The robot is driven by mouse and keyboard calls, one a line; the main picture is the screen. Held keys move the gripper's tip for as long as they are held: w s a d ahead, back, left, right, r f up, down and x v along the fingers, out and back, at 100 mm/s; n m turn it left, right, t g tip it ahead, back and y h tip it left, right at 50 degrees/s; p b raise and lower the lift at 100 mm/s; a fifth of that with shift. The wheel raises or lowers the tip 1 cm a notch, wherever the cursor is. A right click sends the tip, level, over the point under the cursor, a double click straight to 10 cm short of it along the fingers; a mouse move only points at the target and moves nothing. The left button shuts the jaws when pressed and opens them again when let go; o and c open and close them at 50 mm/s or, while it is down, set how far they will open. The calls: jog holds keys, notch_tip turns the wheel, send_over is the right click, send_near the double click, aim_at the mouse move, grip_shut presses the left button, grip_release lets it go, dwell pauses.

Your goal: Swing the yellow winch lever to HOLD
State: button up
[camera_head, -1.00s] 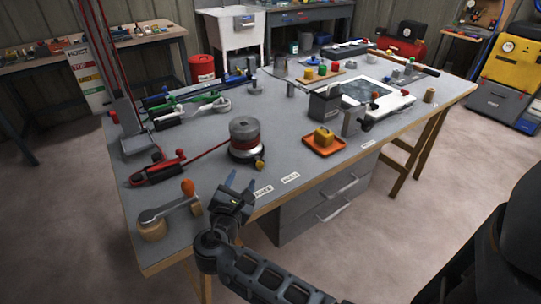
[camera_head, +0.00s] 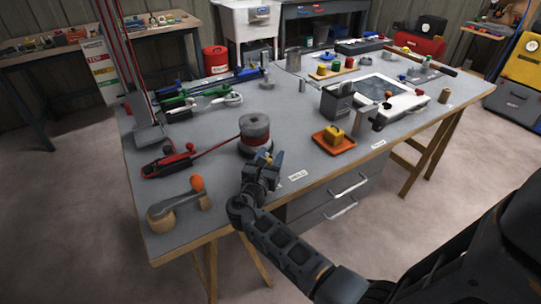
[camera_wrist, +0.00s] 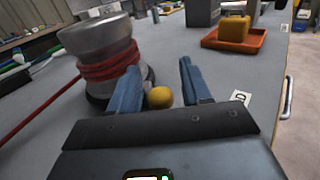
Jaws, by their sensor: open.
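The winch (camera_head: 255,133), a grey drum wound with red rope, stands near the bench's front edge; in the wrist view its drum (camera_wrist: 100,45) is at upper left. The lever's round yellow knob (camera_wrist: 159,97) shows between my fingers, with the rest of the lever hidden. I cannot tell whether the fingers touch it. My gripper (camera_wrist: 161,82) is open, one blue finger on each side of the knob. In the head view my gripper (camera_head: 270,160) is low in front of the winch and covers the lever.
A crank with an orange knob (camera_head: 197,183) and a red-handled cleat (camera_head: 168,162) stand to the left. The red rope crosses the bench to the winch. Bare bench lies between.

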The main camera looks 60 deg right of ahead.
grip_shut()
dwell(0.5)
jog(key=shift+d+t, duration=0.1)
jog(key=shift+t, duration=0.3)
jog(key=shift+s+d+n+t+y+p, duration=0.15)
jog(key=shift+s+n+t+y+p, duration=0.1)
jog(key=shift+n+t, duration=0.5)
jog(key=shift+s+d+n+t+y+p, duration=0.15)
jog(key=shift+n+t+y, duration=0.1)
jog(key=shift+n+t, duration=0.45)
jog(key=n+t+y+b, duration=0.1)
jog(key=t, duration=0.1)
jog(key=d+n+t, duration=0.1)
jog(key=t, duration=0.1)
jog(key=shift+s+f+y+b, duration=0.15)
jog(key=shift+y+b, duration=0.25)
jog(key=n+t+y+b, duration=0.1)
jog(key=t, duration=0.1)
jog(key=d+n+t+y+b, duration=0.1)
jog(key=n+y+b, duration=0.1)
jog(key=shift+s+t, duration=0.1)
jog(key=shift+t, duration=0.25)
jog(key=shift+d+r+n+t+y+b, duration=0.15)
jog(key=shift+n+t+y+b, duration=0.3)
jog(key=shift+n+y+b, duration=0.15)
jog(key=shift+d+r+n+t+y+b, duration=0.1)
jog(key=shift+d+n+t+y+b, duration=0.05)
jog(key=shift+n+t+y+b, duration=0.4)
jog(key=shift+r, duration=0.1)
